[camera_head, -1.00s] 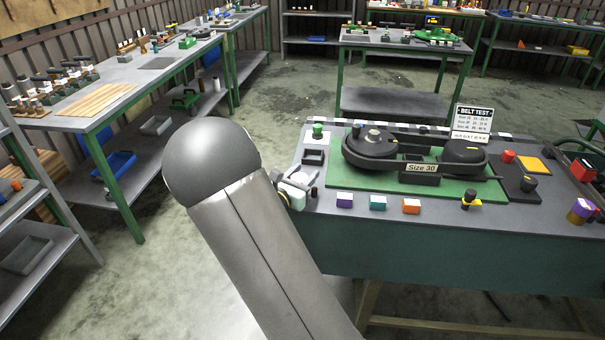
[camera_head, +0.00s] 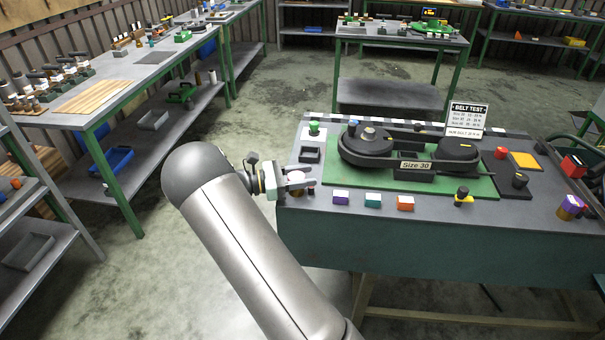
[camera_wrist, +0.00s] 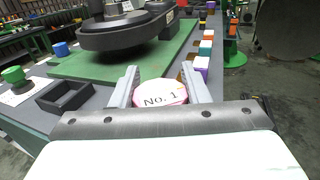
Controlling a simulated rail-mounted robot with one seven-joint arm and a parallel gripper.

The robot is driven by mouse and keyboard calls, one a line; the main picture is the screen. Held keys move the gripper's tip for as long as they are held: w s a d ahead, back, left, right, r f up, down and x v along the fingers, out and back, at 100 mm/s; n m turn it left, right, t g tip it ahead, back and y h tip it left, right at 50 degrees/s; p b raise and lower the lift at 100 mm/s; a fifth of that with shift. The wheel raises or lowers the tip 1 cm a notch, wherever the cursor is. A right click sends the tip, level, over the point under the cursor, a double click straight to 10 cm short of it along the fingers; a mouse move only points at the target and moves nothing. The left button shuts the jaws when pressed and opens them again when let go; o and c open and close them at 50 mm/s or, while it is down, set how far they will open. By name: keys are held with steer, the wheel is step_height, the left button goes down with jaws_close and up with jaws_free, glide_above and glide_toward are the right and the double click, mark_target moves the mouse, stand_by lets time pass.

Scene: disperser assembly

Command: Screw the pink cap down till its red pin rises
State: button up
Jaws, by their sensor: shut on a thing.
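The pink cap (camera_wrist: 160,93), with a white top marked "No. 1", sits between the two grey fingers of my gripper (camera_head: 304,180) in the wrist view. My gripper is shut on it. In the head view a small pink edge of the cap (camera_head: 297,176) shows between the fingers, at the left front corner of the bench. I cannot see a red pin.
The workbench (camera_head: 425,228) carries a green board (camera_head: 335,200) with black pulleys and a "Size 30" block (camera_head: 414,165). Purple (camera_head: 341,197), teal (camera_head: 373,200) and orange (camera_head: 405,203) blocks line its front. A black open box (camera_head: 309,155) and green-topped piece (camera_head: 314,128) stand behind my gripper.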

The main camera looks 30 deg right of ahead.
steer(key=shift+s+m+g+y, duration=0.1)
steer(key=shift+m+g+y, duration=0.2)
steer(key=shift+m+g, duration=0.45)
steer(key=shift+g, duration=0.45)
steer(key=o, duration=1)
steer(key=shift+c, duration=0.2)
steer(key=shift+a, duration=0.1)
steer(key=b+v, duration=0.3)
steer(key=v, duration=1.4)
steer(key=shift+r, duration=0.2)
steer(key=shift+a, duration=0.1)
